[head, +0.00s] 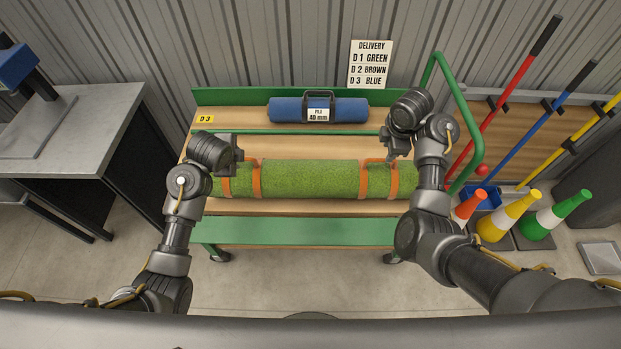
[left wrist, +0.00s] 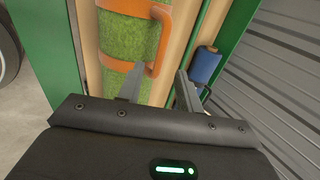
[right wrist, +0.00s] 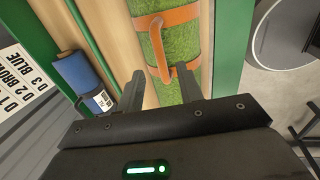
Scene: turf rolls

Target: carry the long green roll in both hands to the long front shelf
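The long green roll (head: 310,178) lies lengthwise on the wooden front shelf (head: 300,207) of a green-framed rack. Orange straps with raised handles circle it near both ends. My left gripper (head: 242,160) is at the roll's left handle; in the left wrist view its two fingers (left wrist: 157,88) are apart, with the orange handle (left wrist: 162,35) just beyond them. My right gripper (head: 391,152) is at the right handle; in the right wrist view its fingers (right wrist: 160,85) are apart, with the other handle (right wrist: 157,48) ahead. I cannot tell whether either finger touches a handle.
A delivery sign (head: 370,64) stands behind. A grey table (head: 75,125) is at left. A green rail (head: 465,105), cones (head: 508,216) and poles are at right. Floor in front is clear.

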